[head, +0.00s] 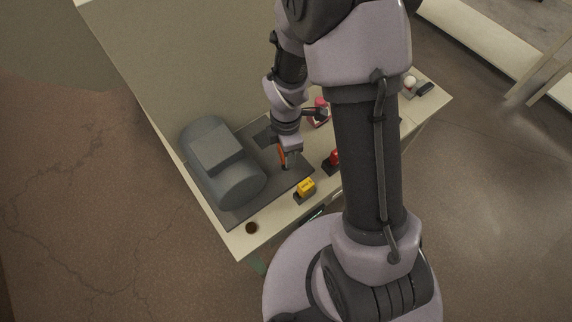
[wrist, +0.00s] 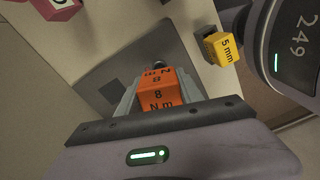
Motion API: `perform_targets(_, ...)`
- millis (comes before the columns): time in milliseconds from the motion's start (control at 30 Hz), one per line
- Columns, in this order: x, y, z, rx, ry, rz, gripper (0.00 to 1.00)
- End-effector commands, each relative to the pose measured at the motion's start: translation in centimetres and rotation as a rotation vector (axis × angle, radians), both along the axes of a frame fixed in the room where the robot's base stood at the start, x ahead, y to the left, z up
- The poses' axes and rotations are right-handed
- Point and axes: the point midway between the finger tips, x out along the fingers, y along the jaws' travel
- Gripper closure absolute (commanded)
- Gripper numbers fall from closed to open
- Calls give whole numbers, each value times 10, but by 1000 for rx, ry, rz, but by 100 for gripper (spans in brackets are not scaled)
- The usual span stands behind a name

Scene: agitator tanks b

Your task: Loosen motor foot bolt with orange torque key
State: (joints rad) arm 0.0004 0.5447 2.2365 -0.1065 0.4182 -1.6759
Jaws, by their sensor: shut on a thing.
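The orange torque key (wrist: 158,92), marked "8 N m", is between the jaws of my gripper (wrist: 155,88) in the wrist view. In the head view the orange key (head: 282,157) shows at the end of my gripper (head: 287,160), low over the dark base plate (head: 292,184). The grey motor (head: 222,162) lies on that plate, to the left of my gripper. A small dark round part (wrist: 159,65) shows just beyond the key in the wrist view. I cannot tell whether the key touches a bolt.
A yellow block (head: 305,187), marked "5 mm" in the wrist view (wrist: 220,48), stands near the table's front edge. A red item (head: 334,157) and a pink-red one (head: 320,108) stand beside my arm. A dark round spot (head: 251,228) is at the near corner.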

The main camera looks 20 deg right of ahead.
Motion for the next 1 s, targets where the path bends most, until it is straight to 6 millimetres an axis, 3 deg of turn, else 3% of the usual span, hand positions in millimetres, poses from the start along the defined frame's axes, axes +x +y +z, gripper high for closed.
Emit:
perform_targets(633,0,0,29,0,-1,0,100)
perform_targets(1000,0,0,31,0,-1,0,100)
